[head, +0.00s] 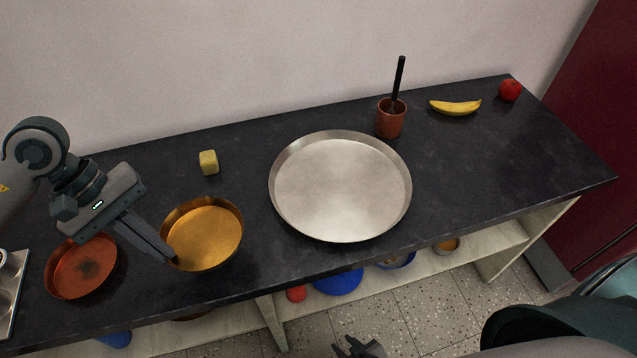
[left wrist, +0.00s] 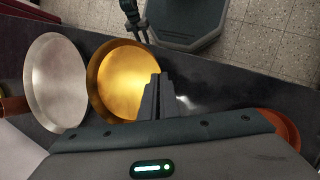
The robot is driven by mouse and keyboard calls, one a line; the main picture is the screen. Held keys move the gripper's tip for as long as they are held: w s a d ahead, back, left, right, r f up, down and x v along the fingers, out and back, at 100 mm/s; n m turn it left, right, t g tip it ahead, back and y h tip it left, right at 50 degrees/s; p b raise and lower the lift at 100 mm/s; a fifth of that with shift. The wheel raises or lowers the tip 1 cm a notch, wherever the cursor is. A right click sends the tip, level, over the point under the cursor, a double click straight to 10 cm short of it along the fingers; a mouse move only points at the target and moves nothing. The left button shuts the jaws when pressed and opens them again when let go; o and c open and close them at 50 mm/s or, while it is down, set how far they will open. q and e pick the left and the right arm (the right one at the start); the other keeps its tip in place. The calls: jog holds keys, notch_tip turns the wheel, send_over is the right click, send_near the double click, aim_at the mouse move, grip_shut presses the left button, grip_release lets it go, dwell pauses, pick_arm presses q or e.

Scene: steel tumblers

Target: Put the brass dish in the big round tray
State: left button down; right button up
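The brass dish (head: 207,236), a round golden pan, rests on the dark counter left of centre. It also shows in the left wrist view (left wrist: 118,82). The big round tray (head: 343,190) is wide, silver and empty, to the right of the dish; it shows in the left wrist view too (left wrist: 57,84). My left gripper (head: 172,256) reaches down to the dish's left rim. In the left wrist view its fingers (left wrist: 158,90) are close together with the rim between them. My right gripper (head: 358,347) is empty, its fingers apart, low in front of the counter.
A copper-red pan (head: 82,268) lies left of the dish. A yellow block (head: 208,162) stands behind it. A brown cup (head: 390,120) with a dark-handled tool stands behind the tray, and a banana (head: 455,107) and red apple (head: 509,90) lie at the right. The counter's right part is clear.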

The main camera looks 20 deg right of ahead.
pick_arm(q)
jog(key=a+m, duration=0.2)
jog(key=a, duration=0.1)
jog(key=w+a+m+g+y, duration=0.1)
jog(key=shift+a+r, duration=0.3)
jog(key=shift+w, duration=0.1)
